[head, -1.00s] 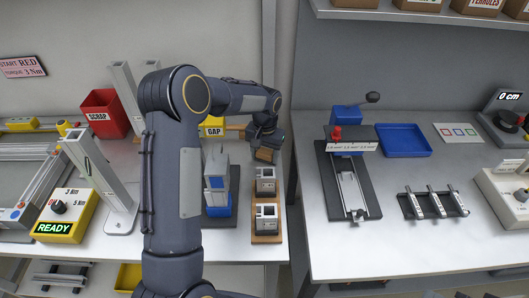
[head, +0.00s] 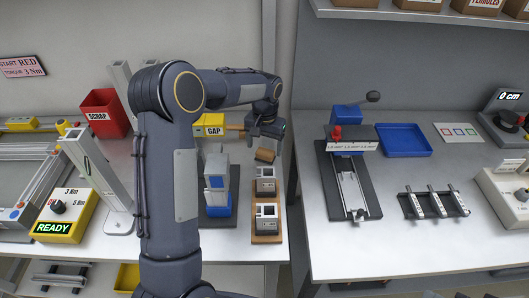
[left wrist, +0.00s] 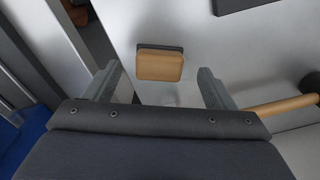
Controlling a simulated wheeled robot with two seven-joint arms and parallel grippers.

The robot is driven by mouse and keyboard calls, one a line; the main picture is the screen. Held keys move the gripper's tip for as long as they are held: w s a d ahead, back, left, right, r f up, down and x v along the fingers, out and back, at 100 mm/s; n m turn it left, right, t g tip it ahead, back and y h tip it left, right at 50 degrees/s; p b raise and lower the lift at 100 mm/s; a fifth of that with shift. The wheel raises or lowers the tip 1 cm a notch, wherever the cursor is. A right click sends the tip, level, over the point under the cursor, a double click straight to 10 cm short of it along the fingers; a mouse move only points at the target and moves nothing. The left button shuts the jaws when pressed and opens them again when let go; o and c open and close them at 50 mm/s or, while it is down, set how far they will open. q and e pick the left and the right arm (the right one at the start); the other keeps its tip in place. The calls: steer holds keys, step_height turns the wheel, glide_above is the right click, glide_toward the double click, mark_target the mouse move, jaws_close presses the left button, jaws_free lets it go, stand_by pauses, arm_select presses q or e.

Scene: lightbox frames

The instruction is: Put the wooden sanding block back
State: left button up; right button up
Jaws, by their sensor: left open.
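The wooden sanding block (head: 265,155) is a small tan block with a dark layer along one side. It is at the back of the left bench, just behind the grey square parts. In the left wrist view the sanding block (left wrist: 160,65) shows beyond my fingertips, between their lines, over the pale bench top. My left gripper (head: 266,133) is open and empty, above the block and apart from it. Both fingers of the left gripper (left wrist: 160,78) show in the left wrist view. My right gripper is not in view.
A wooden handle (left wrist: 282,106) lies close to my right-hand finger in the wrist view. Two grey square parts (head: 266,180) on wooden bases and a blue-based fixture (head: 218,205) stand in front. A yellow GAP box (head: 210,126) and red SCRAP bin (head: 104,112) are left.

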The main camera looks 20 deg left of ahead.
mark_target(265, 152)
arm_select(q)
step_height(265, 152, up, 8)
stand_by(0.7)
